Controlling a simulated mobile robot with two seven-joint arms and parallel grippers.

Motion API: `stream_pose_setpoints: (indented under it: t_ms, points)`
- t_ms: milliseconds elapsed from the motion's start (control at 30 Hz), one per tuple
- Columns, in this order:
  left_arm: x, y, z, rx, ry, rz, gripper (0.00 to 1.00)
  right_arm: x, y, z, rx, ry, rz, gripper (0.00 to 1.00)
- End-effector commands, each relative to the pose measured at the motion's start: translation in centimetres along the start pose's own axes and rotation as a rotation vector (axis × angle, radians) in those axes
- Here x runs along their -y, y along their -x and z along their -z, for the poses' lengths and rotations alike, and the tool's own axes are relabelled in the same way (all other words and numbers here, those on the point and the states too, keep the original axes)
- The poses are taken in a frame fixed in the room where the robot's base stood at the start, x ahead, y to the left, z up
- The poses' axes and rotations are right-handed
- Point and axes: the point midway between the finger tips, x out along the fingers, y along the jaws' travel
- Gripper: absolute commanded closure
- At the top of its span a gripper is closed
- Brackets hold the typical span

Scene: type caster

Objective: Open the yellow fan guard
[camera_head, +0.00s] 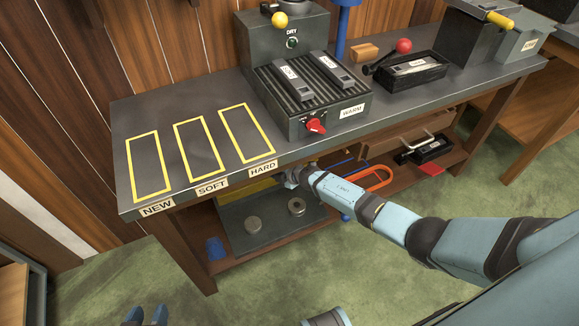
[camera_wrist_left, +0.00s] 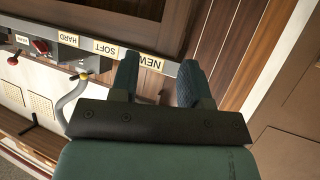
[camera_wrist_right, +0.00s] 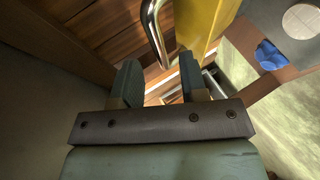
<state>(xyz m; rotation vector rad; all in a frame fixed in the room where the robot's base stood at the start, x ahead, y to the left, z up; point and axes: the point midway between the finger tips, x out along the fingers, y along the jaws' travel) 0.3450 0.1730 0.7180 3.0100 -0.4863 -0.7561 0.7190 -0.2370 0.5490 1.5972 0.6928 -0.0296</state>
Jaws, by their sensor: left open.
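The yellow fan guard (camera_head: 262,188) shows as a strip under the bench top in the head view. In the right wrist view the yellow guard (camera_wrist_right: 200,22) is large, with a curved metal handle (camera_wrist_right: 152,28) beside it. My right gripper (camera_wrist_right: 158,72) reaches under the bench; its fingers stand apart, and the handle's near end shows in the gap by the fingertips. I cannot tell whether they touch it. My left gripper (camera_head: 147,316) is low at the lower left of the head view, open and empty; it also shows in the left wrist view (camera_wrist_left: 160,72).
The bench top (camera_head: 190,105) overhangs my right arm and carries yellow outlines labelled NEW, SOFT and HARD. A ribbed heater (camera_head: 310,90) with a red knob stands on it. Below are round metal pieces (camera_head: 253,224), a blue cup (camera_head: 215,248) and an orange loop (camera_head: 378,178).

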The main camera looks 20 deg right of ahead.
Motion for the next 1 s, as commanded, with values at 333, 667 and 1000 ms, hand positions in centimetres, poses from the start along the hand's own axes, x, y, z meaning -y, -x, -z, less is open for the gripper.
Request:
stream_pose_setpoints:
  t_ms: [333,667,1000]
  points:
    - [0.8,0.8,-0.3,0.069,-0.018,0.033,0.57,-0.3,7.6,0.1,0.0,0.001,0.001,0.6]
    - [0.8,0.7,-0.5,0.074,-0.018,0.035,0.57,-0.1,9.2,0.0,-0.001,0.0,0.0,0.6]
    - [0.7,0.7,-0.4,0.074,-0.017,0.033,0.57,-0.1,9.2,0.0,0.0,0.0,0.0,0.6]
